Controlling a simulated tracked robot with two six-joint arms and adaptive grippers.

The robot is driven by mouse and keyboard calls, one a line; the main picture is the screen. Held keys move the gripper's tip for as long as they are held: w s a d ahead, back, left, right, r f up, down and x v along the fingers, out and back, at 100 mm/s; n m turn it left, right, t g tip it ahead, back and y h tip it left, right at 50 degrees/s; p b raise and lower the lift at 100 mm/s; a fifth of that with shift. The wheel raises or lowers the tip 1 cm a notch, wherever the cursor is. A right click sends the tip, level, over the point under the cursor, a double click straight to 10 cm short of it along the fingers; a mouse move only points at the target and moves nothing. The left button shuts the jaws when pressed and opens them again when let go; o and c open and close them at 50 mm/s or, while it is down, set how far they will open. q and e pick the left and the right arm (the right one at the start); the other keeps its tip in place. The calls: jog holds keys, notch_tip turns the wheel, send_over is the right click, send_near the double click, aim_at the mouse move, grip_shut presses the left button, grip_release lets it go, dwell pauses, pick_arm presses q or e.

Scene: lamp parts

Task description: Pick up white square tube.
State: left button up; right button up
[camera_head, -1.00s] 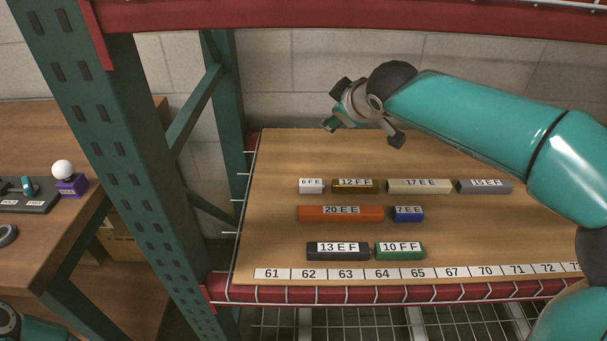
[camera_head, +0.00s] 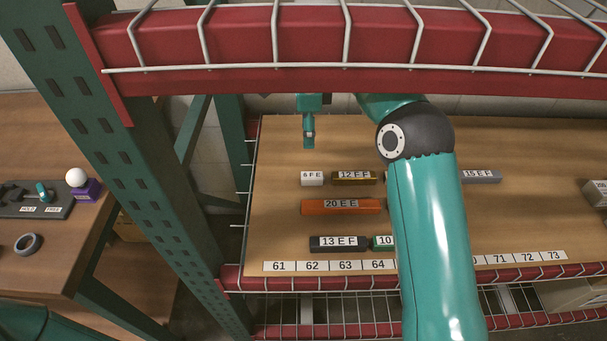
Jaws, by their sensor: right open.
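A short white square tube (camera_head: 312,179) labelled "6 F E" lies at the left end of the back row on the wooden shelf. My right gripper (camera_head: 308,134) is open and empty. It shows just behind the white tube in the picture, apart from it, with its finger pointing down; its two fingers overlap in this view. My right arm comes in from the bottom and covers part of the rows. My left gripper is not in view.
Gold (camera_head: 354,178), orange (camera_head: 341,206), dark grey (camera_head: 338,243) and partly hidden green (camera_head: 382,242) tubes lie nearby. A grey tube (camera_head: 482,176) lies right of my arm. A red upper beam (camera_head: 300,45) and green post (camera_head: 120,150) frame the shelf.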

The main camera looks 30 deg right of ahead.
jog(key=b, duration=0.2)
send_over(312, 175)
notch_tip(312, 175, down, 10)
jog(key=shift+s+a+r, duration=0.1)
jog(key=shift+a, duration=0.05)
jog(key=shift+f, duration=3.25)
grip_shut()
